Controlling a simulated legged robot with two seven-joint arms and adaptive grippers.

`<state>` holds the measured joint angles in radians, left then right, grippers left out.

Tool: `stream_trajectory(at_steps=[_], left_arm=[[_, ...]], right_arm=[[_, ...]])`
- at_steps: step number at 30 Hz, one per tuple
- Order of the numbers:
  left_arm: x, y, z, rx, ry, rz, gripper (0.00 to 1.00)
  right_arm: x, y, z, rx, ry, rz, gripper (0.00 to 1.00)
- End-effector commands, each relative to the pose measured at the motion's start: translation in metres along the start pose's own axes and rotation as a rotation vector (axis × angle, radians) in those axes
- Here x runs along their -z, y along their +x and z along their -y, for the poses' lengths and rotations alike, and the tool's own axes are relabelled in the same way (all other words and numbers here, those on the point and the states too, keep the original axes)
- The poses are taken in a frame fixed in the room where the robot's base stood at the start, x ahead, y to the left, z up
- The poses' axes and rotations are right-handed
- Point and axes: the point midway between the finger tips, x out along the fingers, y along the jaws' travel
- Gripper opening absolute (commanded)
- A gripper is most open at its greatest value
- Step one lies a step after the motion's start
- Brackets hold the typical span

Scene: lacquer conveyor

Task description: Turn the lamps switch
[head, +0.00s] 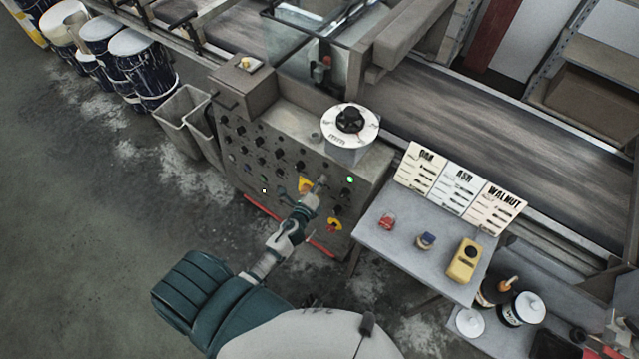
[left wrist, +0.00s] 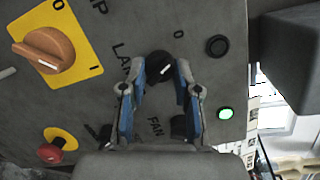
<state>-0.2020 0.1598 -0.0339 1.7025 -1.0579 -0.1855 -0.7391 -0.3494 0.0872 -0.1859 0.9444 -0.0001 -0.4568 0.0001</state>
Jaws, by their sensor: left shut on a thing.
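The lamps switch (left wrist: 159,66) is a black round knob with a white pointer mark, on the grey control panel (left wrist: 215,80) in the left wrist view. The pointer slants to the upper right, towards a "0". Part of the lettering beside it reads "LAM"; the rest is hidden by a finger. My left gripper (left wrist: 160,72) has its blue-padded fingers on either side of the knob, shut on it. In the head view my left gripper (head: 320,184) reaches the panel's right part and hides the knob. My right gripper is in neither view.
Near the knob are an orange rotary switch (left wrist: 45,50) on a yellow plate, a red button (left wrist: 51,152), a lit green lamp (left wrist: 225,113) and a black button (left wrist: 217,46). A side table (head: 390,242) with sample cards (head: 457,190) stands right of the panel.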

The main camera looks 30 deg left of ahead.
Motion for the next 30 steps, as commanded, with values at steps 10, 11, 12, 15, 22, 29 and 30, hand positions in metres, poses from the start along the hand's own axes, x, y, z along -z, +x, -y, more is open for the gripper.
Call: stream_trajectory(at_steps=[10, 11, 12, 15, 22, 29, 30], left_arm=[[-0.003, 0.001, -0.001, -0.002, 0.000, 0.007, 0.39], [-0.003, 0.001, -0.001, -0.002, 0.000, 0.006, 0.46], [-0.003, 0.001, -0.001, -0.002, 0.000, 0.006, 0.56], [-0.002, 0.000, 0.000, -0.002, 0.000, 0.004, 0.56], [-0.001, -0.002, -0.001, -0.002, 0.000, 0.002, 0.56], [0.000, -0.036, -0.002, -0.004, -0.002, 0.001, 0.56], [0.000, -0.045, -0.002, -0.004, -0.003, 0.001, 0.56]], right_arm=[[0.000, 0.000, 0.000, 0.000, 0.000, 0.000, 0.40], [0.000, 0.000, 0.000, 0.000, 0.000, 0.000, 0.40], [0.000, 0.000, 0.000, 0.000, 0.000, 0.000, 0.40], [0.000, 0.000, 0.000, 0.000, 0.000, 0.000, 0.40], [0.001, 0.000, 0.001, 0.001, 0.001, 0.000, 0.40], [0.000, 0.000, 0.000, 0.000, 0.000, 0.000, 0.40], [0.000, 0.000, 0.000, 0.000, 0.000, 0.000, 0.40]])
